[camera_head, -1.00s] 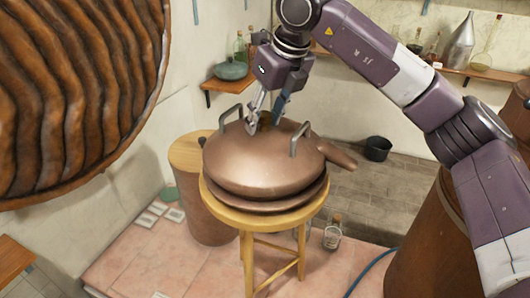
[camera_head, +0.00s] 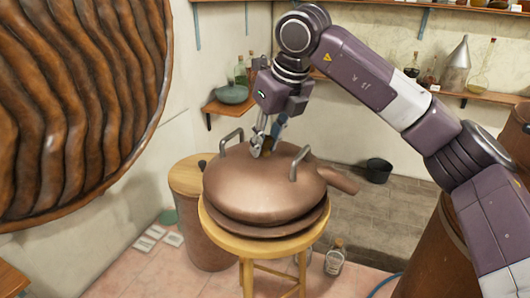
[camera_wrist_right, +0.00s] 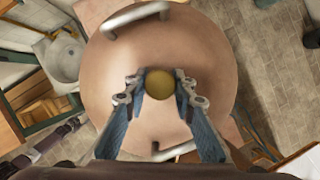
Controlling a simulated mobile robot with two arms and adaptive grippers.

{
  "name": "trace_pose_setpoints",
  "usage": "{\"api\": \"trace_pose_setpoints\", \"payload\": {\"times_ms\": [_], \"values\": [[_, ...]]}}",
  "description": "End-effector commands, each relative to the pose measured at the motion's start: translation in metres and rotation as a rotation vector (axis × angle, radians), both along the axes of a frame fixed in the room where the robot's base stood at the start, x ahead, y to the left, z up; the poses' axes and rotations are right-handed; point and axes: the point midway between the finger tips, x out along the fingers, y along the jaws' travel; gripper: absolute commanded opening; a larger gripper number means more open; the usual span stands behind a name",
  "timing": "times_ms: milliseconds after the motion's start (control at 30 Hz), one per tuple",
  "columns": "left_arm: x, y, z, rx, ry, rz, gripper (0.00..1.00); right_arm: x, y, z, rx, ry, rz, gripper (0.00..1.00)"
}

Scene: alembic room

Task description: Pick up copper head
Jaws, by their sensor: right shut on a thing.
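The copper head (camera_head: 262,190) is a wide, domed copper vessel with two grey loop handles and a spout pointing right. It sits on a round wooden stool (camera_head: 213,214) in the head view. In the right wrist view the copper head (camera_wrist_right: 180,50) fills the middle, with a round brass knob (camera_wrist_right: 159,84) on top. My right gripper (camera_head: 263,148) points down at the top of the copper head, between the handles. It is shut on the knob, with one finger on each side (camera_wrist_right: 159,92).
A large ribbed brown round object (camera_head: 75,110) fills the upper left. A wooden-topped barrel (camera_head: 188,178) stands close behind the stool. A glass jar (camera_head: 335,258) is on the floor to the right, and a dark bucket (camera_head: 378,170) is behind. Shelves with bottles line the walls.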

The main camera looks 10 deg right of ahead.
Motion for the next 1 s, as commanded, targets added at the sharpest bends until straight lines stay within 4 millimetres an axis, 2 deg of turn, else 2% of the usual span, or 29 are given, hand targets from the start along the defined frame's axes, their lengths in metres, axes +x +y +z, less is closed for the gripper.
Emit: {"api": "trace_pose_setpoints", "payload": {"times_ms": [167, 433, 700, 1000], "values": [[0.0, 0.0, -0.009, 0.0, 0.0, 0.0, 0.41, 0.001, 0.001, 0.026, 0.007, -0.014, -0.001, 0.0], [-0.001, 0.0, -0.021, 0.0, 0.001, 0.0, 0.41, 0.0, 0.002, 0.087, 0.008, -0.015, -0.002, 0.0], [-0.002, 0.0, -0.021, 0.001, 0.003, 0.0, 0.41, 0.0, 0.001, 0.142, 0.007, -0.012, -0.002, 0.0], [-0.002, 0.0, -0.012, 0.001, 0.004, 0.0, 0.41, 0.0, 0.001, 0.184, 0.007, -0.011, -0.001, 0.0]]}}
